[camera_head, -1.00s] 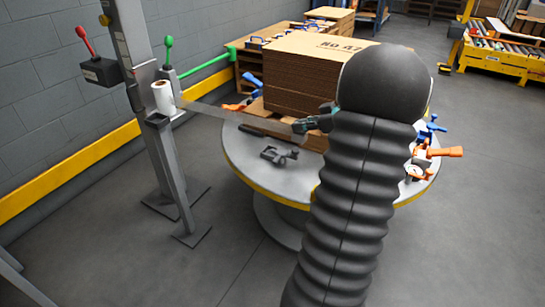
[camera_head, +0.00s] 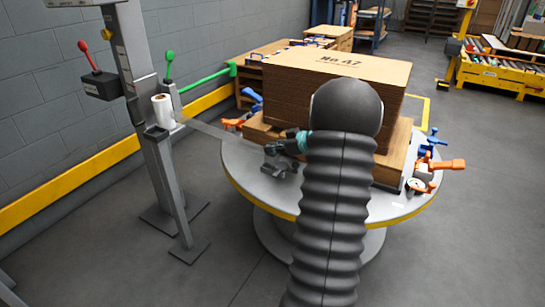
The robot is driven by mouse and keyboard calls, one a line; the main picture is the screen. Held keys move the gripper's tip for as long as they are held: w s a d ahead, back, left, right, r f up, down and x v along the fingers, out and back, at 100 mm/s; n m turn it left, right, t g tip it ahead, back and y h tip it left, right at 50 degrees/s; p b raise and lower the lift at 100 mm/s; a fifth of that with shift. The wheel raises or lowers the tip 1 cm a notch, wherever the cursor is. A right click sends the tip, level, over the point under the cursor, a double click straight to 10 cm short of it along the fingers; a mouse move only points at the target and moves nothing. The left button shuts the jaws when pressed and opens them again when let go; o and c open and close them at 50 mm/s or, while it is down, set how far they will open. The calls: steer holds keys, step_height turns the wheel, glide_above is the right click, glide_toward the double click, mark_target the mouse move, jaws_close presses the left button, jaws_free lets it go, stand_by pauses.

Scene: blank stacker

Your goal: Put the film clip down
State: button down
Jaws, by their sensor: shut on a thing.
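My gripper (camera_head: 284,146) is shut on the film clip (camera_head: 270,150), a small dark piece at the end of a film strip (camera_head: 215,131). The strip runs from the white film roll (camera_head: 162,108) on the post to my gripper. The clip is small, and its outline blends with the dark jaws. A grey bracket-like fixture (camera_head: 277,170) lies on the round table just below my gripper; I cannot tell whether the clip touches it. My forearm covers part of the table and stack.
A stack of brown boards (camera_head: 320,100) stands on the round turntable (camera_head: 245,175). Orange and blue clamps (camera_head: 425,165) sit at its right edge and others at its left. A steel post (camera_head: 150,150) stands at the left. The grey floor (camera_head: 460,230) at right is clear.

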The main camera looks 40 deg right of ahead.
mark_target(277, 155)
step_height(277, 155, down, 3)
steer(key=shift+f+b, duration=0.1)
steer(key=shift+b, duration=0.2)
steer(key=shift+f, duration=0.15)
